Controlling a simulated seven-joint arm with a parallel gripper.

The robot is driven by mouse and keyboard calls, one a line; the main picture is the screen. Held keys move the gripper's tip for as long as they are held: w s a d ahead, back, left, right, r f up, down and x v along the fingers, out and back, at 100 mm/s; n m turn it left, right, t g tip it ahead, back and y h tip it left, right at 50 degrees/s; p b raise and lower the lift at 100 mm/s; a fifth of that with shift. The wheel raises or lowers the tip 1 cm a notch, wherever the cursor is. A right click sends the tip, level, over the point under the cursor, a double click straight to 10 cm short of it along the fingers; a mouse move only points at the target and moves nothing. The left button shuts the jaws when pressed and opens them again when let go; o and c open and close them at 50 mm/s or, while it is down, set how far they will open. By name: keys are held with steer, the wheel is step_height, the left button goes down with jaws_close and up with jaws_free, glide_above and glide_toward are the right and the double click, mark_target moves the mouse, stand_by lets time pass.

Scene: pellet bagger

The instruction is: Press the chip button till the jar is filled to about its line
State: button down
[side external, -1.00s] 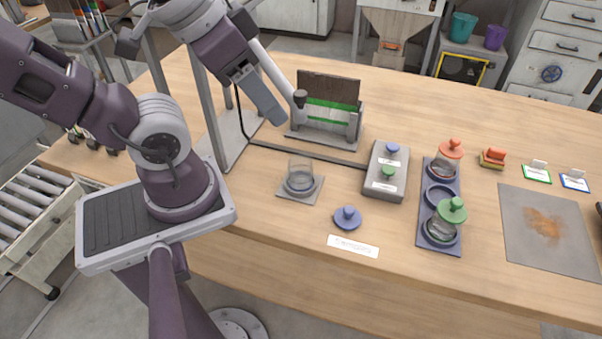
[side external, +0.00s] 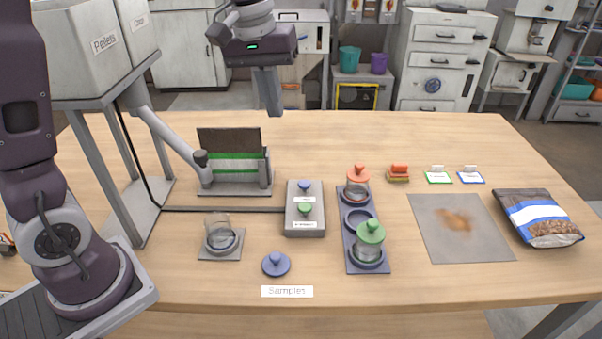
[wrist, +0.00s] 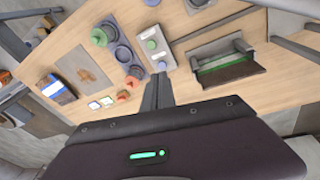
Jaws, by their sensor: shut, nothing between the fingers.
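The clear jar (side external: 218,228) stands open on a small grey pad (side external: 212,254), left of the button box. It looks empty; I cannot make out its line. The grey button box (side external: 305,224) has a blue button (side external: 305,186) at the back and a green button (side external: 306,208) nearer the front. Their labels are too small to read. The wrist view shows the box (wrist: 145,33) too, beyond my fingers. My gripper (side external: 274,113) is shut and empty, high above the table's back part, apart from both buttons. A blue knobbed lid (side external: 277,266) lies in front of the jar.
A hopper marked Pellets (side external: 95,62) stands left, with another behind it and a spout tube (side external: 168,132). A slotted stand (side external: 230,180) is behind the jar. A blue rack (side external: 350,240) with red- and green-lidded jars is right of the box. A bag (side external: 540,220) lies far right.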

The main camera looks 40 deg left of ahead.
mark_target(302, 183)
steer(key=w+a+f+n+g, duration=0.1)
steer(key=w+a+f+n, duration=0.1)
steer(key=w+f, duration=0.6)
steer(key=shift+w+a+n+g, duration=0.3)
steer(key=shift+f, duration=0.1)
steer(key=f, duration=1.4)
steer(key=shift+w+d, duration=0.35)
steer(key=shift+d, duration=0.05)
steer(key=shift+f, duration=0.95)
steer(key=shift+s+f, duration=0.1)
steer(key=shift+s, duration=0.15)
